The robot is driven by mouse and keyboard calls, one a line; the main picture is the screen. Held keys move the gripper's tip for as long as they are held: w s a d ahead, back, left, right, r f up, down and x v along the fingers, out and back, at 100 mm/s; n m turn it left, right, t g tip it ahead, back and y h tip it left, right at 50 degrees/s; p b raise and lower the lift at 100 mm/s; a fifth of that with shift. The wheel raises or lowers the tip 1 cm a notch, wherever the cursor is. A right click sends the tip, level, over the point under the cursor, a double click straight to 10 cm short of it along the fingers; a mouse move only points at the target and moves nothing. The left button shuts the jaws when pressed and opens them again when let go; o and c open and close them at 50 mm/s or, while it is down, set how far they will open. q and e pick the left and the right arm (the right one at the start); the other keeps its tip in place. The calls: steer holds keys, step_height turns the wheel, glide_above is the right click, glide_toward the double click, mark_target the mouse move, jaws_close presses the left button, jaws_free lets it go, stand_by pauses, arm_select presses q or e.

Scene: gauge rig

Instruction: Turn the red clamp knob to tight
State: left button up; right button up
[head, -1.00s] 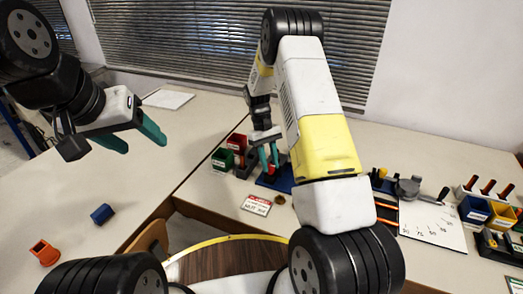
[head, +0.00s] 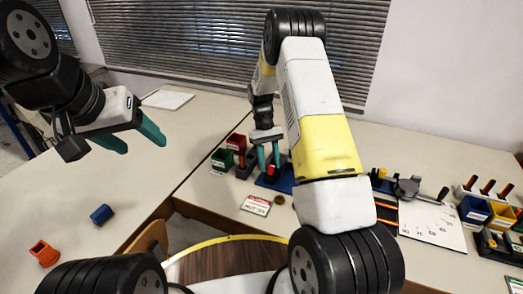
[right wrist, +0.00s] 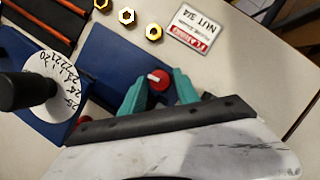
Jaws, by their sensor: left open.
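The red clamp knob (right wrist: 158,79) sits on a blue base (right wrist: 108,58) in the right wrist view and has a small pale mark on its top. It also shows in the head view (head: 271,172), low between the fingers. My right gripper (right wrist: 160,85) has its teal fingers on either side of the knob, and they look slightly apart from it. In the head view, my right gripper (head: 269,158) points down over the blue base. My left gripper (head: 138,138) is open and empty above the left table, far from the knob.
A white numbered dial (right wrist: 50,90) and a dark post (right wrist: 22,91) stand beside the knob. Several brass nuts (right wrist: 127,16) and a label card (right wrist: 196,28) lie nearby. Green and red bins (head: 222,160) stand left of the gripper. A blue block (head: 102,214) lies on the left table.

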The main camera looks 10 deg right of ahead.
steer(key=shift+r, duration=0.1)
steer(key=v, duration=0.7)
steer(key=shift+w+r, duration=0.2)
steer(key=shift+r, duration=0.05)
